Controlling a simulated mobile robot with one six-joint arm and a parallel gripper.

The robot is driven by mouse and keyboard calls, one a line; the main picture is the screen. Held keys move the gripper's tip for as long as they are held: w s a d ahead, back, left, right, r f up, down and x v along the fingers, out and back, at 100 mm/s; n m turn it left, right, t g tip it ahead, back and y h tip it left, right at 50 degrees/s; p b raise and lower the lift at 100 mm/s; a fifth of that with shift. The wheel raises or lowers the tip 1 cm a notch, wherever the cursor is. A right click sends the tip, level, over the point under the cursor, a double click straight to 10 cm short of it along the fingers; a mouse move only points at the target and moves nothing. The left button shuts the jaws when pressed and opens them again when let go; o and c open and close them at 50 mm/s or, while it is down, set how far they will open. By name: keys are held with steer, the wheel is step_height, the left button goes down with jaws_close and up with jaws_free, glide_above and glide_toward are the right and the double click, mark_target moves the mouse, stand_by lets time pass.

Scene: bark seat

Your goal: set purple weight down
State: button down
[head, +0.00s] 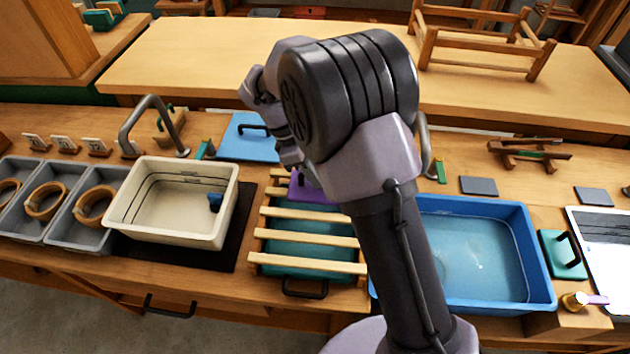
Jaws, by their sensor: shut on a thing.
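The purple weight (301,188) is a flat plate, partly hidden behind my arm. It shows at the back of a wooden slatted rack (309,239) that lies over a teal-green box or tray. My gripper (296,165) is at the weight from above and shut on it; its fingertips are mostly hidden by my wrist. I cannot tell whether the weight touches the slats or hangs just over them.
Left of the rack, a cream basin (117,222) stands on a dark mat, beside grey bins (31,231) with bark rings. A blue water tub (545,290) is at the right, then a teal handled weight (563,255). A blue handled plate (247,146) lies behind.

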steer(key=shift+f, duration=0.35)
steer(key=c, duration=1.4)
jaws_free()
steer(key=shift+c, duration=0.2)
